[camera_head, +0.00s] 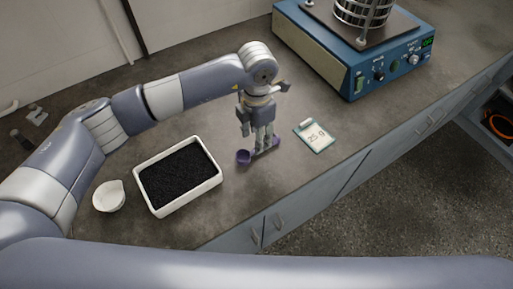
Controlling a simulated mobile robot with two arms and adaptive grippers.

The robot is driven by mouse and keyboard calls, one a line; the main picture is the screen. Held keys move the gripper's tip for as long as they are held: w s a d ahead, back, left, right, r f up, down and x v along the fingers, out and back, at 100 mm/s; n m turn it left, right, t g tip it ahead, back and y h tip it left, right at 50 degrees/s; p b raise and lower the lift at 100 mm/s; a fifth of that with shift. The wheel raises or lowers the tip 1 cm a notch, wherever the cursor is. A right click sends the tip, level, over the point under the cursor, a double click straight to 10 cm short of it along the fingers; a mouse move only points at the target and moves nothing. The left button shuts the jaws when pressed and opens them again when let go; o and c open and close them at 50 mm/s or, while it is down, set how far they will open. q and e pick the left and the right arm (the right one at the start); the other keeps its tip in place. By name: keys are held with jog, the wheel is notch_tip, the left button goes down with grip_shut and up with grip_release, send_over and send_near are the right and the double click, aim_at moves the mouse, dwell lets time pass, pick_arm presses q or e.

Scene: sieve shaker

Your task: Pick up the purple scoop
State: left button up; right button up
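The purple scoop (244,157) lies on the grey bench, close to the bench's front edge. Its bowl is at the left and its handle runs to the right. My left gripper (263,147) points straight down over the scoop's handle, with its fingertips at handle height. The fingers cover the middle of the handle. Whether they are closed on it cannot be told from this view. My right gripper is not in view; a large arm link of mine crosses the bottom of the picture.
A white tray of black granules (218,180) stands left of the scoop, with a small white bowl (109,197) beside it. A blue sieve shaker (350,80) stands at the back right.

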pick_arm(q)
jog(key=shift+f+p, duration=0.4)
jog(key=shift+f, duration=0.25)
notch_tip(320, 180, down, 4)
jog(key=shift+s+r+p, duration=0.1)
jog(key=shift+r+p, duration=0.1)
jog(key=shift+p, duration=0.4)
jog(key=shift+f, duration=0.35)
grip_shut()
